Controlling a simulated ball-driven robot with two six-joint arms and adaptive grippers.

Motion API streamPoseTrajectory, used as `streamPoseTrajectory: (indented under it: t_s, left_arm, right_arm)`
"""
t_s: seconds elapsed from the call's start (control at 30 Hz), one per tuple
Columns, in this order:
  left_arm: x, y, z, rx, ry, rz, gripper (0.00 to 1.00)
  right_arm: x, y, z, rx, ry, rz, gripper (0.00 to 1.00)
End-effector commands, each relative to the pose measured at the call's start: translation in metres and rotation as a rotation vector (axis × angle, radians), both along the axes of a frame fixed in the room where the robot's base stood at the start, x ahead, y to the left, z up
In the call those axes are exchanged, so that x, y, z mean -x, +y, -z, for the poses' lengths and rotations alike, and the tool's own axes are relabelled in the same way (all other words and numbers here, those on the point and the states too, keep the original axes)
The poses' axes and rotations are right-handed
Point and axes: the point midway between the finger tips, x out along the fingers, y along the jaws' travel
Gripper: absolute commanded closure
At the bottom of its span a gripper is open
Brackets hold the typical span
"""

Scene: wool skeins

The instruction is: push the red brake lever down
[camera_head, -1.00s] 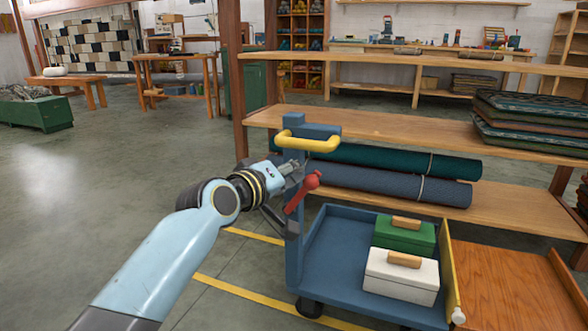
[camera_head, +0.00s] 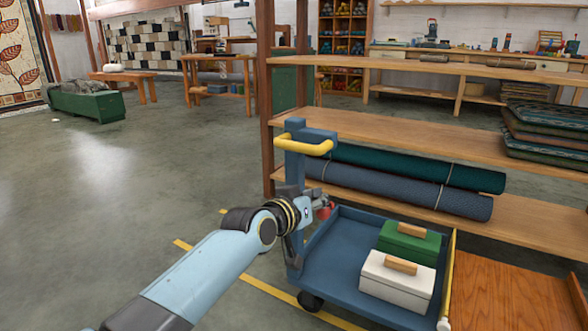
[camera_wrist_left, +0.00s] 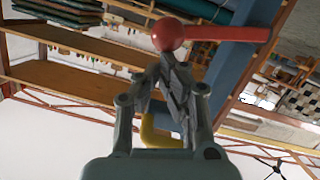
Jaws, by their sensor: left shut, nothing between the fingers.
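The red brake lever is on the blue post (camera_head: 294,165) of a blue cart. In the head view only its red knob (camera_head: 325,212) shows clearly; my gripper hides much of its arm. In the left wrist view the knob (camera_wrist_left: 168,34) is in front of the fingertips, and the lever arm (camera_wrist_left: 230,34) runs right from it across the post. My left gripper (camera_head: 320,200) is shut and empty, with its fingertips (camera_wrist_left: 168,60) at the knob, seemingly touching it. My right gripper is not in view.
The cart has a yellow handle (camera_head: 306,146) above the lever. Its blue tray (camera_head: 345,250) carries a green box (camera_head: 408,242) and a white box (camera_head: 395,282). A wooden shelf with rolled cloth (camera_head: 400,187) stands close behind. Open floor lies left.

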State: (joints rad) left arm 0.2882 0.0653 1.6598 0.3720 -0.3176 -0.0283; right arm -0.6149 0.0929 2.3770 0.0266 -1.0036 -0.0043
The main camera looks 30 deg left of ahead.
Motion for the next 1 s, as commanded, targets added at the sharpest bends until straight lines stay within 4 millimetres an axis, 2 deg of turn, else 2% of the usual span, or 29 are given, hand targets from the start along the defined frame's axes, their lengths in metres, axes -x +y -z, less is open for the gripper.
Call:
streamPoseTrajectory:
  t_s: [0.27,0.53,1.0]
  left_arm:
    - [0.001,-0.014,0.024,-0.195,-0.004,0.001,1.00]
    - [0.001,-0.019,0.037,-0.194,-0.005,0.001,1.00]
    - [0.001,-0.020,0.041,-0.193,-0.004,0.001,1.00]
  right_arm:
    - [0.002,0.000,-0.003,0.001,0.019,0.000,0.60]
    - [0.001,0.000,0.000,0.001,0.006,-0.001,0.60]
    - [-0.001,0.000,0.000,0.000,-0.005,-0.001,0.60]
